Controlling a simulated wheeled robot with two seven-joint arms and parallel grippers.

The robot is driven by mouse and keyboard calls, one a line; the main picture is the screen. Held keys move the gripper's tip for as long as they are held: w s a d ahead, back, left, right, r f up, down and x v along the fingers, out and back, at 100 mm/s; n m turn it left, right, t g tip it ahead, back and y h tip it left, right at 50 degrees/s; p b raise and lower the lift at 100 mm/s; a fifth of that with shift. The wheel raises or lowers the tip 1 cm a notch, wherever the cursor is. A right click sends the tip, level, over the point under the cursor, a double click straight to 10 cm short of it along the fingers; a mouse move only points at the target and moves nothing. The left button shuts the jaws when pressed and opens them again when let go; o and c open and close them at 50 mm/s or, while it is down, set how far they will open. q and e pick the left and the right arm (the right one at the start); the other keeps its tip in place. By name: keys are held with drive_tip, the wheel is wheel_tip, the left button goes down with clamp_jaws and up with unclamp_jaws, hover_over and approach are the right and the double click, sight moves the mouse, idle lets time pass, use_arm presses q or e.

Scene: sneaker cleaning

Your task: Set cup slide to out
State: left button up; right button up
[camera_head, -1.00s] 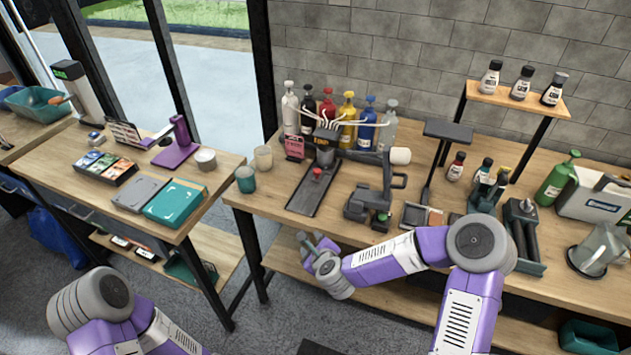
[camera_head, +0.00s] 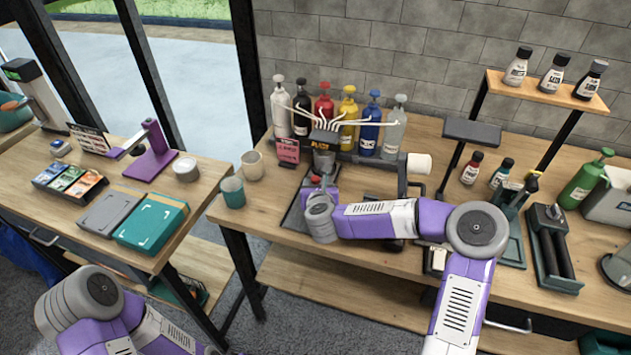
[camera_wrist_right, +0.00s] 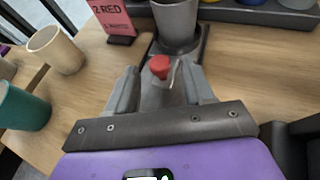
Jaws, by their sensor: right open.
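The cup slide (camera_head: 293,213) is a dark flat track on the bench in the head view, partly hidden by my right arm. Its red knob (camera_wrist_right: 160,66) shows in the right wrist view, just ahead of and between my fingertips. A grey cup (camera_wrist_right: 176,22) stands right behind the knob, and in the head view it is at the back of the track under the dispenser. My right gripper (camera_wrist_right: 160,88) is open, its fingers on either side of the knob's line; I cannot tell whether they touch it. My left gripper is out of view.
Several coloured pump bottles (camera_head: 347,118) stand behind the dispenser. A pink card (camera_head: 288,151), a beige cup (camera_head: 252,165) and a teal cup (camera_head: 232,191) stand left of the slide. A dark stand (camera_head: 471,131) rises to the right. A gap separates the bench from the left table.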

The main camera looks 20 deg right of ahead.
drive_tip(key=shift+x, duration=1.4)
drive_tip(key=shift+c, duration=0.5)
clamp_jaws()
